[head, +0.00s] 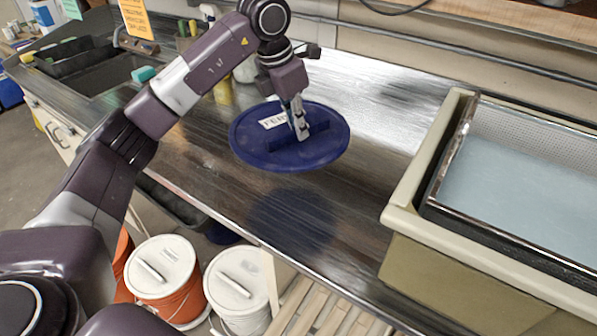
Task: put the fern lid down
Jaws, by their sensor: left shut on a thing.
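The fern lid (325,157) is a round, dark blue disc with a raised bar handle and a white label that partly reads "FER". It is in the middle of the head view, over the metal counter (385,150). A dark shadow or reflection on the counter below shows apart from it, so the lid appears held above the surface. My left gripper (302,134) points down and is shut on the lid's handle. The gripper covers part of the label. My right gripper is not in view.
A large beige tub (412,222) with a dark-framed screen tray stands on the counter at right. A sink (105,75) is at the far left. Orange (178,300) and white (240,315) lidded buckets stand below the front edge.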

